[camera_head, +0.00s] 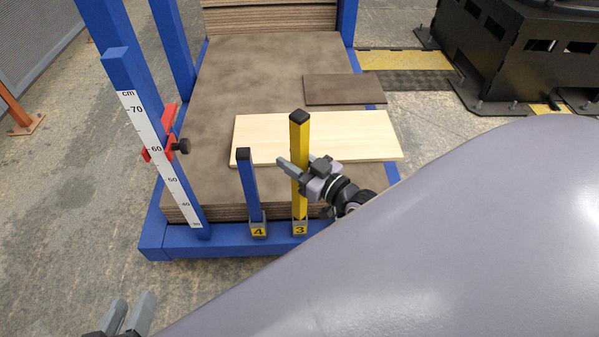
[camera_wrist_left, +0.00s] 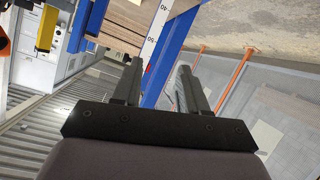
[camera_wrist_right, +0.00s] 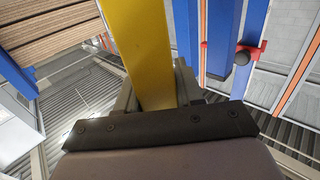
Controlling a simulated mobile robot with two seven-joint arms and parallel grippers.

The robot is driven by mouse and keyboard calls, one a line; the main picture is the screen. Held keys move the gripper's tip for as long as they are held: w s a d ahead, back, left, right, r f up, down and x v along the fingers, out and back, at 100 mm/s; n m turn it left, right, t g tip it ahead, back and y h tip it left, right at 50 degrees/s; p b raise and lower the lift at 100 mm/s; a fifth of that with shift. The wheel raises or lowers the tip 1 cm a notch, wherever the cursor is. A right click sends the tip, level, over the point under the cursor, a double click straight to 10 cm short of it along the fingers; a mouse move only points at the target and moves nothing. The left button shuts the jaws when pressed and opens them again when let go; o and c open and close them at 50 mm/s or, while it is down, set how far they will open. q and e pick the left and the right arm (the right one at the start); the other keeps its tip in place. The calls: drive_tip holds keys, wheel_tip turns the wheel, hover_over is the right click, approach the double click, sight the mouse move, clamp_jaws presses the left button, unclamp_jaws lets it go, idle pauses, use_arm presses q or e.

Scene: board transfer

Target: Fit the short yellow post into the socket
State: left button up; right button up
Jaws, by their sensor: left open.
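The yellow post (camera_head: 299,150), with a black cap, stands upright at the front of the pallet frame. Its lower end is at the socket (camera_head: 300,228) labelled 3; I cannot tell whether it is inside or just above. My right gripper (camera_head: 297,168) is shut on the post around mid-height; in the right wrist view the post (camera_wrist_right: 140,50) runs between the fingers (camera_wrist_right: 156,92). My left gripper (camera_head: 132,310) is open and empty at the bottom left, away from the post. The yellow post also shows in the left wrist view (camera_wrist_left: 47,28).
A shorter blue post (camera_head: 250,188) stands at socket 4 (camera_head: 258,230), left of the yellow one. A blue upright with a centimetre scale (camera_head: 160,150) and red slider (camera_head: 165,140) is further left. A pale board (camera_head: 350,130) lies on the brown stack (camera_head: 240,80) behind the posts.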

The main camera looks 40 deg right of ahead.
clamp_jaws()
drive_tip(key=shift+r, duration=0.1)
